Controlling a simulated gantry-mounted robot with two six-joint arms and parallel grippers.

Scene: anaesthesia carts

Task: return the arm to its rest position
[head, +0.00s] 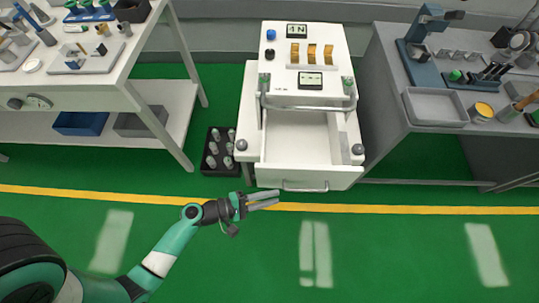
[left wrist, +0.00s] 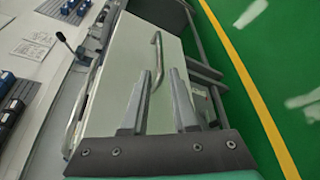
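My left arm (head: 160,262) reaches in from the lower left in the head view. Its gripper (head: 278,199) is over the green floor, just in front of the white cart's drawer (head: 300,140). The drawer is pulled out and looks empty. Its handle (head: 305,187) is close to the fingertips but appears apart from them. In the left wrist view, the two fingers (left wrist: 158,85) are spread with nothing between them, and the drawer's handle (left wrist: 156,62) shows beyond them. My right arm and gripper are not in view.
The white cart (head: 273,90) stands between a white table (head: 80,95) at left and a grey bench (head: 385,95) at right. A black crate of bottles (head: 211,170) sits on the floor left of the cart. The floor in front is clear, with a yellow line (head: 420,209).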

